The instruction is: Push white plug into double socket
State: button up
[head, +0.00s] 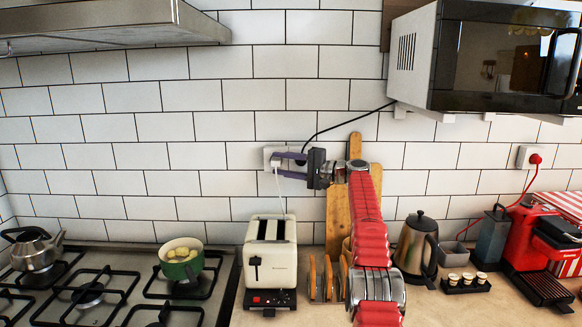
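The double socket (268,152) is a white plate on the tiled wall, partly hidden by my gripper. The white plug (276,163) appears at its left half, with its white cord hanging down to the cream toaster (270,250). I cannot tell how deep it sits. A black plug or cord end is by the right half, mostly hidden behind the fingers. My gripper (277,164) reaches in from the right, its two purple fingers apart, one above and one below the white plug's level. Whether they press on the plug is not clear.
A black cord (345,121) runs from the socket up to the microwave (500,60). Wooden boards (338,215) lean on the wall behind my arm. A kettle (416,245) stands to the right, and a gas hob with a green pot (181,260) to the left.

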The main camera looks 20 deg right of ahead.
jog(key=shift+s+d, duration=0.1)
jog(key=shift+d, duration=0.05)
jog(key=v, duration=1.3)
jog(key=shift+s+d, duration=0.1)
jog(key=shift+s, duration=0.05)
dwell(0.7)
